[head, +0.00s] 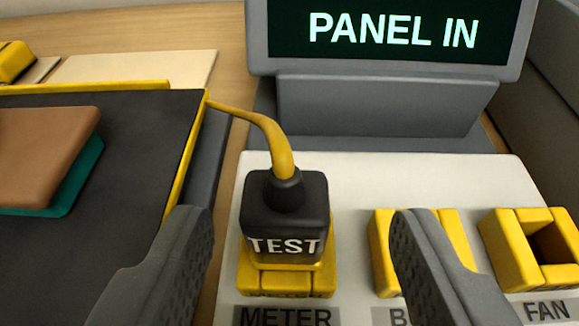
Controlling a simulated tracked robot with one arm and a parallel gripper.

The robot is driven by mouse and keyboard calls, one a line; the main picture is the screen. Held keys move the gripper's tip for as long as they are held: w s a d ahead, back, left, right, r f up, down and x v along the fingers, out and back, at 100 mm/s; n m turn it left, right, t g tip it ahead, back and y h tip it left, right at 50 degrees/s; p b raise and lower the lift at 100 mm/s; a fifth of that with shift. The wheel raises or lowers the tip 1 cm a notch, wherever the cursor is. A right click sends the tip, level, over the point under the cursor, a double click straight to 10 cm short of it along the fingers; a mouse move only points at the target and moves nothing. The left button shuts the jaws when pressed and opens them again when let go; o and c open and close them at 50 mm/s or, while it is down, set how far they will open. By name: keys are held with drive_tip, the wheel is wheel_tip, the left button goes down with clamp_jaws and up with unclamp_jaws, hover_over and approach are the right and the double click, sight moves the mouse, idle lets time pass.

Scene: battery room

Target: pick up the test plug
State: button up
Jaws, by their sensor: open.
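The test plug (286,218) is a black block marked TEST with a yellow cable rising from its top. It sits upright in the yellow socket (287,284) labelled METER on a white panel (345,190). My gripper (300,240) is open, with one dark finger to the left of the plug and the other to its right. Neither finger appears to touch the plug. The plug's lower end is hidden in the socket.
Two more yellow sockets stand to the right; the FAN one (505,245) looks empty, the nearer one is partly hidden by my right finger. A screen (392,28) reads PANEL IN. A black tray (140,150) at left holds a brown block (45,150) on a teal one.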

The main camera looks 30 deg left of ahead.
sight(290, 174)
drive_tip(key=shift+b+x, duration=0.45)
drive_tip(key=shift+x, duration=2.1)
drive_tip(key=shift+w+a+f, duration=0.1)
drive_tip(key=shift+w+a, duration=0.15)
drive_tip(key=shift+a, duration=0.1)
drive_tip(key=c, duration=1.1)
